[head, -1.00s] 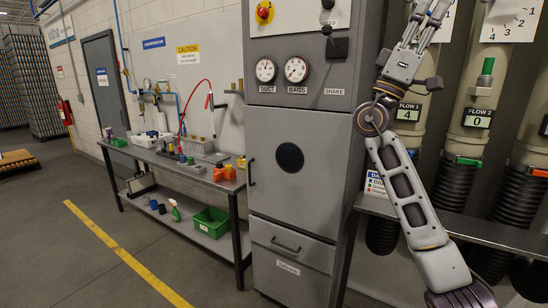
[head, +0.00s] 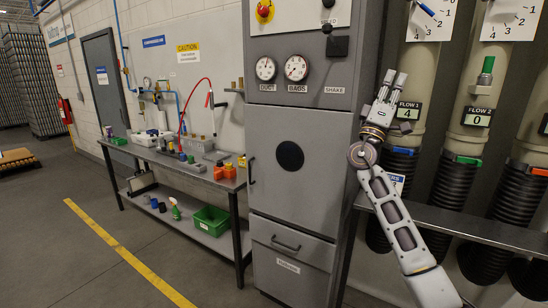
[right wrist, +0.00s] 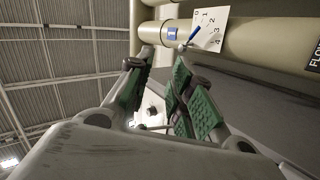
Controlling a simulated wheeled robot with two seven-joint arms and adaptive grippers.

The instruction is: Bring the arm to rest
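My right gripper (head: 394,82) points upward in front of the first pipe at the right of the head view, beside the grey cabinet. In the right wrist view my gripper's green-padded fingers (right wrist: 160,85) stand apart with nothing between them. The grey and white right arm rises from the lower right of the head view, in front of the shelf edge. My left arm and gripper are not in view.
The grey cabinet (head: 290,200) with gauges and a red button stands just left of my arm. Vertical pipes with black hoses (head: 453,185) and a metal shelf (head: 480,228) are behind and right. A workbench (head: 180,160) stands further left, with open floor in front.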

